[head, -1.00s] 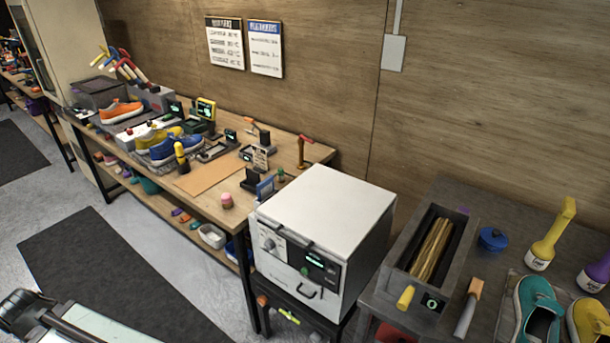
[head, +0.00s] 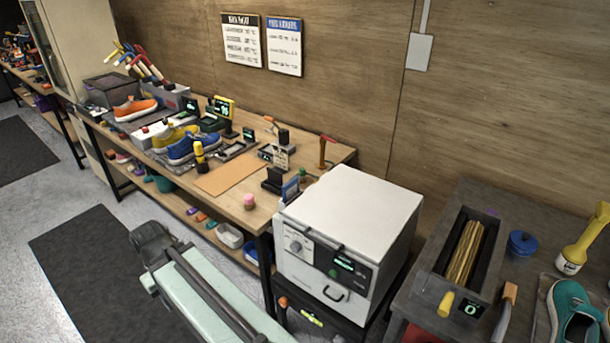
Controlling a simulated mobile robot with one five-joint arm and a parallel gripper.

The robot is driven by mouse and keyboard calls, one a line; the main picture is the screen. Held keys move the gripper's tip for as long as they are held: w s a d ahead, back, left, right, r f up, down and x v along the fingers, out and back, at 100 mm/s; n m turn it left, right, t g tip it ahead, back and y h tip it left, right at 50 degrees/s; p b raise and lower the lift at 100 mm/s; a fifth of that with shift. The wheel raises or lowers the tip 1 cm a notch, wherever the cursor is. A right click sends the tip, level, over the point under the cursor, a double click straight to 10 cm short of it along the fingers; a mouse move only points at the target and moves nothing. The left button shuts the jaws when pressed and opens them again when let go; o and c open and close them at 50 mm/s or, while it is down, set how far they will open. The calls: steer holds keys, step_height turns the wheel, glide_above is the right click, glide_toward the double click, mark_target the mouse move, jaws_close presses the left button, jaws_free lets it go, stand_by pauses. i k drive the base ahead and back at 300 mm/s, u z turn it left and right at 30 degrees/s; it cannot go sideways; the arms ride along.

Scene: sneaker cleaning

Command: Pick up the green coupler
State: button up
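A small green piece (head: 302,173) stands on the workbench near its right end, just behind the white oven's left corner. It may be the green coupler, but it is too small to tell. A flat yellow-green piece (head: 312,319) also shows on the dark stand under the oven. My arm reaches in from the bottom, over the floor in front of the bench.
The white oven (head: 350,215) stands between the workbench (head: 235,205) and the grey table (head: 490,205) at right. Sneakers, tools and small devices crowd the bench's left and middle. A tan mat (head: 228,178) lies bare near its front. Dark floor mats (head: 85,260) lie in front.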

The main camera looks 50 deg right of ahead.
mark_target(302, 173)
steer(key=z, duration=0.05)
steer(key=i, duration=0.95)
steer(key=u, duration=0.05)
